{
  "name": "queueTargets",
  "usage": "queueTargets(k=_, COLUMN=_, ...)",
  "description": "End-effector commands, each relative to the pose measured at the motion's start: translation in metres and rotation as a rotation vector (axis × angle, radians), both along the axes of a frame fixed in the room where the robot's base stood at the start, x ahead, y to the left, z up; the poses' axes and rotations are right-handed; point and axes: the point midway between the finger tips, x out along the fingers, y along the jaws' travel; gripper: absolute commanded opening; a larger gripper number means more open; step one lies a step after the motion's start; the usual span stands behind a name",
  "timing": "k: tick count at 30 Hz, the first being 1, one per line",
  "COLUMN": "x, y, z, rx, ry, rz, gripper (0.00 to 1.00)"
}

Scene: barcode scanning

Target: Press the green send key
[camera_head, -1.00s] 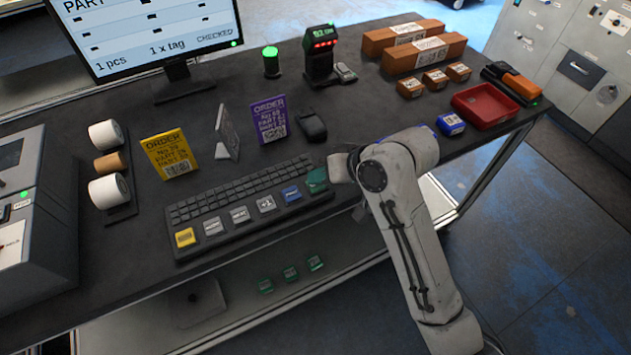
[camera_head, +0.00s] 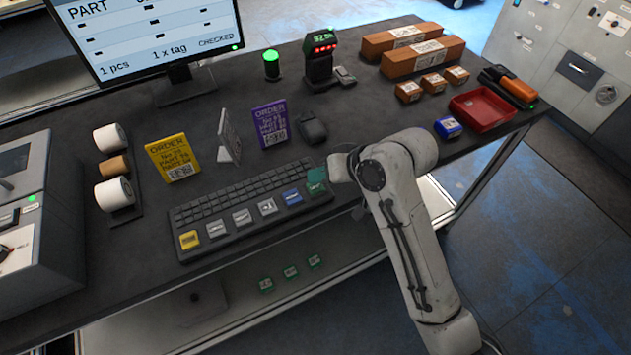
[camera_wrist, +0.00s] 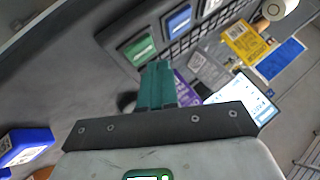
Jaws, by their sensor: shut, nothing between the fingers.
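The green send key (camera_wrist: 138,49) sits at the end of a row of coloured keys on the dark keyboard (camera_head: 236,200). In the head view the key (camera_head: 316,191) is partly covered by my gripper (camera_head: 317,174). The wrist view shows my gripper's teal fingers (camera_wrist: 157,68) shut together and empty, with their tips right beside the green key's edge. I cannot tell whether they touch it. A blue key (camera_wrist: 178,20) is next to the green one, with grey keys and a yellow key (camera_head: 189,239) further along.
Yellow (camera_head: 173,158) and purple (camera_head: 270,123) order cards stand behind the keyboard. A dark mouse-like object (camera_head: 312,128) lies close behind my gripper. A blue box (camera_head: 448,127) and red tray (camera_head: 482,109) are to the right. The table's front edge runs just before the keyboard.

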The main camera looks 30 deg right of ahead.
Motion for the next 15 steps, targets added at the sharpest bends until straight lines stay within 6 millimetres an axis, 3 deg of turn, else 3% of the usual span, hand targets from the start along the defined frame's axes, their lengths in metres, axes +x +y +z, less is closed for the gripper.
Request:
queueTargets(k=8, x=0.000, y=0.000, z=0.000, rx=0.000, ry=0.000, rz=0.000, gripper=0.00)
queueTargets(k=15, x=0.000, y=0.000, z=0.016, rx=0.000, ry=0.000, rz=0.000, gripper=0.00)
